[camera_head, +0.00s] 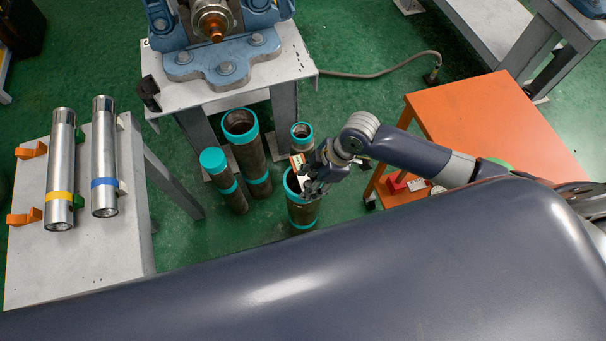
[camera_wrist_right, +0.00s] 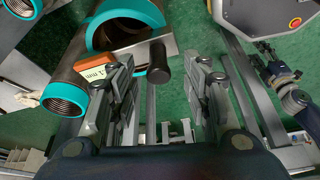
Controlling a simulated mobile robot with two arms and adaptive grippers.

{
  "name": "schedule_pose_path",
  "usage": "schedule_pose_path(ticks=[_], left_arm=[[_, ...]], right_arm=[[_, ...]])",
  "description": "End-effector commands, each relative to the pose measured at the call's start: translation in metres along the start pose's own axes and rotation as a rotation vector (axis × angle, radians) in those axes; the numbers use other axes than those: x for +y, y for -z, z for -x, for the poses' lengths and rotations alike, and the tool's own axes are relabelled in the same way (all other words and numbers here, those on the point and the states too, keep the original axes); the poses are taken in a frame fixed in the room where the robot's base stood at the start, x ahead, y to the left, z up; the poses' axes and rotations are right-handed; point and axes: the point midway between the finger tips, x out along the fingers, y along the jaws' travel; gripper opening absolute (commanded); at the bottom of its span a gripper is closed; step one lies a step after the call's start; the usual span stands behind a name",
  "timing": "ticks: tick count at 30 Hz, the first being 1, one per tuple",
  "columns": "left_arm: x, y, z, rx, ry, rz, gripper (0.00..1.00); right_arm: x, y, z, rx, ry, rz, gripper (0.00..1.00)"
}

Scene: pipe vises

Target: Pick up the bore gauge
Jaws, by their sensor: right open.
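What looks like the bore gauge is a flat grey piece with an orange-and-white label marked "mm" (camera_wrist_right: 94,72) and a dark cylindrical grip (camera_wrist_right: 162,62). It rests across or beside the teal-rimmed pipes; its exact support is unclear. In the head view its label (camera_head: 297,160) shows beside my right gripper (camera_head: 314,188), which partly hides it. In the right wrist view my right gripper (camera_wrist_right: 168,85) is open, with the dark grip ahead of the gap between its fingers. Nothing is held. My left gripper is not in view.
Upright teal-rimmed pipes (camera_head: 247,155) stand on the green floor around the gripper. An orange table (camera_head: 500,115) is at right. A grey table (camera_head: 100,255) with two banded silver tubes is at left. A blue vise (camera_head: 222,65) stands on a bench at the back.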

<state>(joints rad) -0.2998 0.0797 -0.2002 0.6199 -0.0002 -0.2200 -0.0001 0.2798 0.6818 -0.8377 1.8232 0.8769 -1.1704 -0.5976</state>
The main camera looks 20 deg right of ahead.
Motion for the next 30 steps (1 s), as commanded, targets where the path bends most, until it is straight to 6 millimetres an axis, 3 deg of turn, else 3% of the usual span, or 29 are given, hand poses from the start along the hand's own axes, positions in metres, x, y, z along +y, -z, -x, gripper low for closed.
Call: schedule_pose_path(ticks=[4,12,18,30], left_arm=[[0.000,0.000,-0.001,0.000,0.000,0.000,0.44],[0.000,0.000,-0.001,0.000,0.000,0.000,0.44],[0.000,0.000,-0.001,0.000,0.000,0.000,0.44],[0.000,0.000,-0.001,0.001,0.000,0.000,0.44]], right_arm=[[0.001,0.001,-0.016,0.002,-0.001,0.000,0.44],[0.001,0.000,-0.018,0.001,-0.002,0.000,0.42],[0.001,0.000,-0.018,0.001,-0.002,0.000,0.00],[0.002,0.002,-0.015,0.004,-0.005,0.002,0.00]])
